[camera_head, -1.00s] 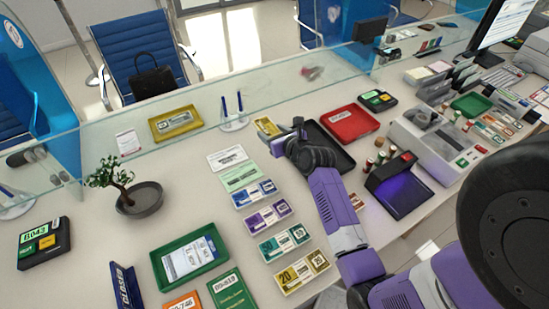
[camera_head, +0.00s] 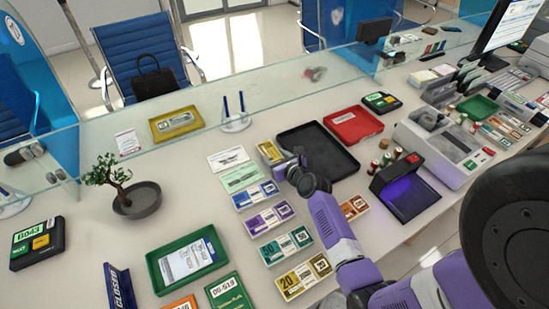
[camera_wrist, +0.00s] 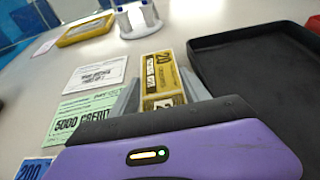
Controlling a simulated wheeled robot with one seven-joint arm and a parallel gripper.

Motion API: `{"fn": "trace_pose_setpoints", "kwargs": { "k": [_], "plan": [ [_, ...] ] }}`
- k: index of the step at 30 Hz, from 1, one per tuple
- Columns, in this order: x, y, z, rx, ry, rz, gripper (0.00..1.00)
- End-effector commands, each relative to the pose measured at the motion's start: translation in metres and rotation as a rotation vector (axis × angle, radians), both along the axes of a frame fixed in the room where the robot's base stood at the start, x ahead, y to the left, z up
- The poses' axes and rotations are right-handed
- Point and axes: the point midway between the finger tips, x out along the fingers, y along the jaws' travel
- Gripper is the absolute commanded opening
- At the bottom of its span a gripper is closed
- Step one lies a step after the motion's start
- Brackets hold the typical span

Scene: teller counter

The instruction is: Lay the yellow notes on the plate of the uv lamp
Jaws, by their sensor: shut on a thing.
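My gripper (camera_head: 284,160) is shut on the yellow notes (camera_head: 270,151), a small banded bundle marked 20. In the wrist view the yellow notes (camera_wrist: 158,75) stick out between the two grey fingers (camera_wrist: 160,100). They are beside the left edge of the black tray; their exact height over the counter is hard to tell. The uv lamp (camera_head: 405,162) stands to the right in the head view, glowing violet over its dark plate (camera_head: 417,205). The visible part of the plate is bare.
The empty black tray (camera_head: 325,155) lies just right of my gripper. Several small rolls (camera_head: 385,158) stand between it and the lamp. Note bundles (camera_head: 270,218) line the counter at left. A red tray (camera_head: 355,124) and a coin machine (camera_head: 440,140) are farther right.

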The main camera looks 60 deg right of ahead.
Motion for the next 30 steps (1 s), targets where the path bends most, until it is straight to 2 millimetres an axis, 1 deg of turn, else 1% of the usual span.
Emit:
{"fn": "trace_pose_setpoints", "kwargs": {
  "k": [6, 7, 8, 16, 20, 23, 30],
  "plan": [
    [0.0, 0.0, -0.003, 0.0, 0.0, 0.001, 0.11],
    [0.0, 0.0, -0.003, 0.0, 0.0, 0.001, 0.58],
    [0.0, 0.0, -0.002, 0.0, 0.0, 0.001, 0.63],
    [0.0, 0.0, -0.002, 0.0, 0.0, 0.001, 0.63],
    [-0.002, 0.001, 0.002, 0.0, 0.0, 0.0, 0.63],
    [-0.012, 0.008, 0.006, 0.001, 0.0, 0.0, 0.63],
    [-0.049, 0.033, 0.025, 0.001, 0.002, 0.0, 0.63]
  ]
}}
